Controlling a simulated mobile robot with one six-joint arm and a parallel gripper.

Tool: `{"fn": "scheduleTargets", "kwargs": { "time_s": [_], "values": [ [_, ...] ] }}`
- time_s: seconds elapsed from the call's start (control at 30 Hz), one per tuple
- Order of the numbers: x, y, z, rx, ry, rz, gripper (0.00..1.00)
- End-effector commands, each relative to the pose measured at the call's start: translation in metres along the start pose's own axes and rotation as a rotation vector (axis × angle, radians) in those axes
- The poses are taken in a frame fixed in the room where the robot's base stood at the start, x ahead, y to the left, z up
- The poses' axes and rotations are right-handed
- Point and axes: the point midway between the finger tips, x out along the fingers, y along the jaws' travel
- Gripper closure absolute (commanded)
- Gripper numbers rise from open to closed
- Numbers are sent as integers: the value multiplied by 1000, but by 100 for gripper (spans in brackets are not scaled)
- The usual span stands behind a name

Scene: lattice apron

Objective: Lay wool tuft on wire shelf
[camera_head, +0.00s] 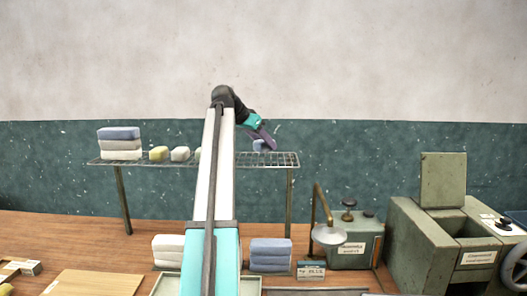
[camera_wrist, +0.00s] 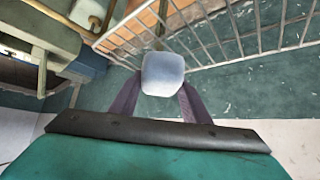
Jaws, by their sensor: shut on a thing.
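The wool tuft (camera_wrist: 163,74) is a pale blue-grey rounded block in the wrist view, held between the two dark fingers of my gripper (camera_wrist: 157,95). In the head view the tuft (camera_head: 259,145) shows as a small bluish block at my gripper (camera_head: 266,142), over the right part of the wire shelf (camera_head: 270,159). The shelf's wire bars (camera_wrist: 225,40) run behind the tuft in the wrist view. I cannot tell whether the tuft touches the wires.
My arm hides the shelf's middle. Its right end looks clear.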

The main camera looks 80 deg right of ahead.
Motion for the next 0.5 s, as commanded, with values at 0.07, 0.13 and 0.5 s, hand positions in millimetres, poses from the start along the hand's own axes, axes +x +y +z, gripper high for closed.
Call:
{"fn": "scheduleTargets", "kwargs": {
  "time_s": [0.07,0.13,0.5],
  "values": [
    [1,-5,-2,-1,0,0,78],
    [2,-10,-3,-1,0,0,78],
    [23,-8,19,-1,-1,1,78]
  ]
}}
